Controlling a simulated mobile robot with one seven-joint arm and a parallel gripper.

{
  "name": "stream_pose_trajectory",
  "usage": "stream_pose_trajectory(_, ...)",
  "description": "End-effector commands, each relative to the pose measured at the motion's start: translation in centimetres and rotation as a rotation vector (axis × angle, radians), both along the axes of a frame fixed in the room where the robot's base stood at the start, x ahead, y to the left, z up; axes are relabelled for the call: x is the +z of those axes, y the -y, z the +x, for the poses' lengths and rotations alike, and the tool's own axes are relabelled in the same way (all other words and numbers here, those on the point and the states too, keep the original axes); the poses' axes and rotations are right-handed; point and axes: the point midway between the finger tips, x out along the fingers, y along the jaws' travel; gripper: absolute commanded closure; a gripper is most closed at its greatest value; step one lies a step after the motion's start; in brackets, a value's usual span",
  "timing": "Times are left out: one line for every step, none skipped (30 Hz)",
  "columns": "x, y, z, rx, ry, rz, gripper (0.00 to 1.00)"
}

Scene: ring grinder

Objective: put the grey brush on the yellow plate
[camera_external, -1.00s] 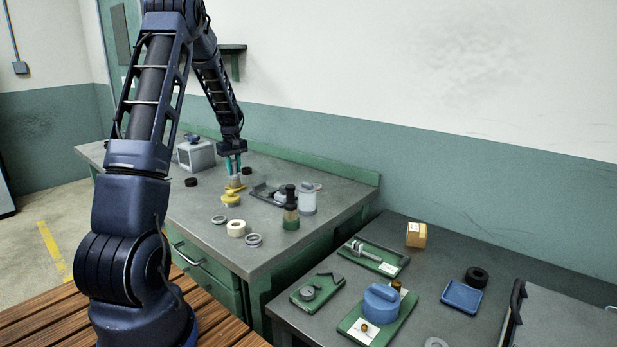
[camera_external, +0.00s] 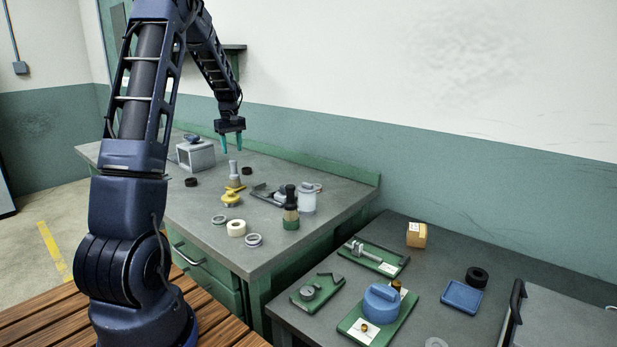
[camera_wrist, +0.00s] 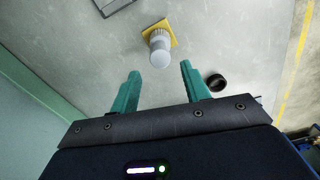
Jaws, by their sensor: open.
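The grey brush (camera_external: 233,170) stands upright on the yellow plate (camera_external: 237,187) on the grey workbench. In the wrist view the brush (camera_wrist: 159,50) is seen from above, with its pale round handle end towards the camera and the yellow plate (camera_wrist: 171,41) beneath it. My gripper (camera_external: 232,151) is open and empty, above the brush and apart from it. In the wrist view the teal fingers of my gripper (camera_wrist: 160,75) are spread, with the brush beyond their tips.
A dark-handled brush (camera_external: 291,209) and a white jar (camera_external: 307,199) stand to the right. A black ring (camera_external: 191,182) and a grey box (camera_external: 196,154) are to the left. Several rings lie near the front edge.

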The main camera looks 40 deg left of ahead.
Motion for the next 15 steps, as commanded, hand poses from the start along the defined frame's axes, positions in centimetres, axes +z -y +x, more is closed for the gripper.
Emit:
stream_pose_trajectory(0.9,0.0,0.0,0.000,0.002,0.002,0.54)
stream_pose_trajectory(1.3,0.0,0.0,0.000,0.002,0.002,0.54)
stream_pose_trajectory(1.8,0.0,0.0,0.000,0.001,0.002,0.54)
stream_pose_trajectory(2.1,0.0,0.0,0.000,0.001,0.002,0.54)
stream_pose_trajectory(2.4,0.0,0.0,0.000,0.001,0.002,0.54)
stream_pose_trajectory(2.7,0.0,0.0,0.000,0.001,0.002,0.54)
stream_pose_trajectory(2.9,0.0,0.0,0.000,0.001,0.001,0.54)
stream_pose_trajectory(3.1,0.0,0.0,0.000,0.000,0.001,0.54)
stream_pose_trajectory(3.2,0.0,0.0,0.000,0.000,0.000,0.54)
stream_pose_trajectory(3.3,0.0,0.0,0.000,0.000,0.000,0.54)
stream_pose_trajectory(3.4,0.0,0.0,0.000,0.000,0.000,0.54)
stream_pose_trajectory(3.5,0.0,0.0,0.000,0.000,0.000,0.54)
stream_pose_trajectory(3.5,0.0,0.0,0.000,0.000,0.000,0.54)
stream_pose_trajectory(3.5,0.0,0.0,0.000,0.000,0.000,0.54)
stream_pose_trajectory(3.5,0.0,0.0,0.000,0.000,0.000,0.54)
